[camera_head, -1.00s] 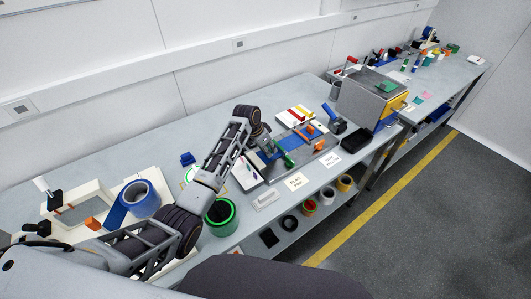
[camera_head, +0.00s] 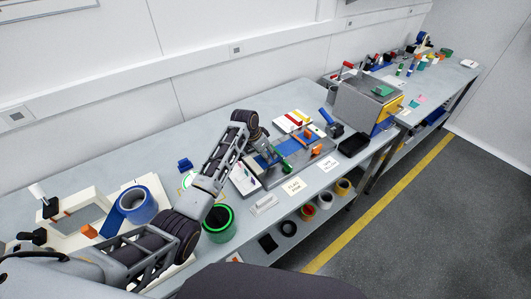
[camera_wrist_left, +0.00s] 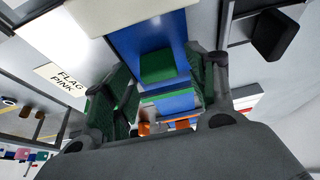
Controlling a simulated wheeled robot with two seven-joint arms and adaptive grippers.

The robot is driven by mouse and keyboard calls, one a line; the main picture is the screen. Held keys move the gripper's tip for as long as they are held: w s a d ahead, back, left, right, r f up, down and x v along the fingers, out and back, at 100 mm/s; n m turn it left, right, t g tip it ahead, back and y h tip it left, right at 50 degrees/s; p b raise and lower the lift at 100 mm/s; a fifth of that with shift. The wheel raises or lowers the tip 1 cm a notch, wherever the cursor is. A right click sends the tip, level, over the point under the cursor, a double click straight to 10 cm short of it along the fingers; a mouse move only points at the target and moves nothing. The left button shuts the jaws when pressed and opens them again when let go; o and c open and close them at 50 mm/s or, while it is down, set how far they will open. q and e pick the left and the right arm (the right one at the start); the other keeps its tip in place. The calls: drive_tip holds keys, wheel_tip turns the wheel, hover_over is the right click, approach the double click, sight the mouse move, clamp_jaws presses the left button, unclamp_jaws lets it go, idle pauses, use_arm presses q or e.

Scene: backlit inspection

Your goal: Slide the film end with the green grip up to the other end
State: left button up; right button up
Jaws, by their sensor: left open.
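The blue film (camera_wrist_left: 128,42) runs between my fingers in the left wrist view. A green block, which looks like the green grip (camera_wrist_left: 157,66), sits across it between the fingertips, with gaps visible. My left gripper (camera_wrist_left: 160,72) is open above the film; whether it touches the grip cannot be told. In the head view my left gripper (camera_head: 266,150) is over the fixture (camera_head: 262,180) and hides part of the film and grip. Orange parts (camera_head: 309,139) stand on the fixture to the right. My right gripper is not in view.
A blue tape roll (camera_head: 137,203) and a green-rimmed tub (camera_head: 218,222) stand left of the fixture. A black tray (camera_head: 354,145) and a metal box (camera_head: 365,105) are to its right. Label cards (camera_head: 293,187) lie along the front edge.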

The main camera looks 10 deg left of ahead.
use_arm(q)
drive_tip(key=v, duration=1.2)
drive_tip(key=shift+d+f, duration=0.1)
drive_tip(key=shift+f, duration=0.05)
idle(0.6)
